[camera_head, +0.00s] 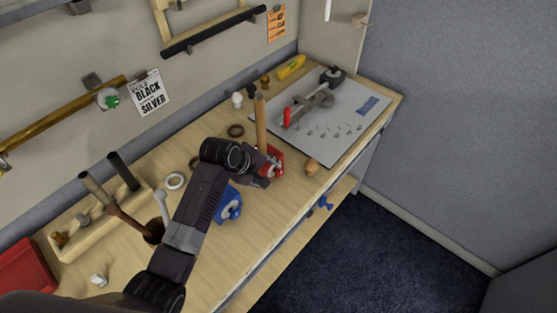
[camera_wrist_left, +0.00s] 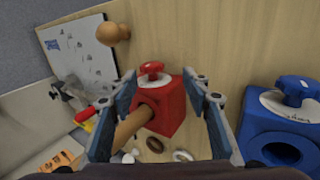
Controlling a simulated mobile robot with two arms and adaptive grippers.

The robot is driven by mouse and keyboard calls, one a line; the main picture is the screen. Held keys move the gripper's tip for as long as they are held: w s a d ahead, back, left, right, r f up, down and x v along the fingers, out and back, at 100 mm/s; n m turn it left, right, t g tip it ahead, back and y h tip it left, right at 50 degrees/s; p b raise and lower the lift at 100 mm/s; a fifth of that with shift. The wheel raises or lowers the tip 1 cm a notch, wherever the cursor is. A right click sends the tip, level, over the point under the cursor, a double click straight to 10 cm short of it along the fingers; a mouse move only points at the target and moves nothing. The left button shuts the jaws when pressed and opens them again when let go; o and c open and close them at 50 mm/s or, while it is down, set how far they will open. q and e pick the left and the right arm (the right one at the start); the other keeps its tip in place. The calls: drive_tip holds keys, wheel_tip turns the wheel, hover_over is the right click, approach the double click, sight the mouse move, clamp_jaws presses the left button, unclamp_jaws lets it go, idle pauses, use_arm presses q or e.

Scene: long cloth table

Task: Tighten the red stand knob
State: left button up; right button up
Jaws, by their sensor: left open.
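The red stand (camera_head: 277,160) sits on the wooden bench, partly hidden by my left gripper (camera_head: 263,176) in the head view. In the left wrist view, the red stand (camera_wrist_left: 172,108) has a red knob (camera_wrist_left: 152,69) on a white disc on one face. A wooden rod (camera_wrist_left: 131,126) sticks out of its hole; the rod (camera_head: 261,122) stands upright in the head view. My left gripper (camera_wrist_left: 161,88) is open, with one finger on each side of the red stand. I cannot tell whether the fingers touch it. My right gripper is out of view.
A blue stand (camera_head: 230,208) is close beside the red one, partly behind my left arm. A light wooden knob piece (camera_head: 312,166) and a grey board (camera_head: 350,128) with tools lie to the right. Rings (camera_head: 175,181) and a wooden rack (camera_head: 75,240) are to the left.

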sight(279, 173)
use_arm(q)
drive_tip(key=shift+w+d+f+p, duration=0.35)
drive_tip(key=shift+w+d+f, duration=0.65)
drive_tip(key=shift+w+f, duration=0.2)
drive_tip(key=shift+x, duration=1.1)
drive_tip(key=shift+w+d+f+p, duration=0.1)
drive_tip(key=shift+w+f+p, duration=0.2)
drive_tip(key=shift+f, duration=0.25)
drive_tip(key=shift+c, duration=0.4)
drive_tip(key=c, duration=1.1)
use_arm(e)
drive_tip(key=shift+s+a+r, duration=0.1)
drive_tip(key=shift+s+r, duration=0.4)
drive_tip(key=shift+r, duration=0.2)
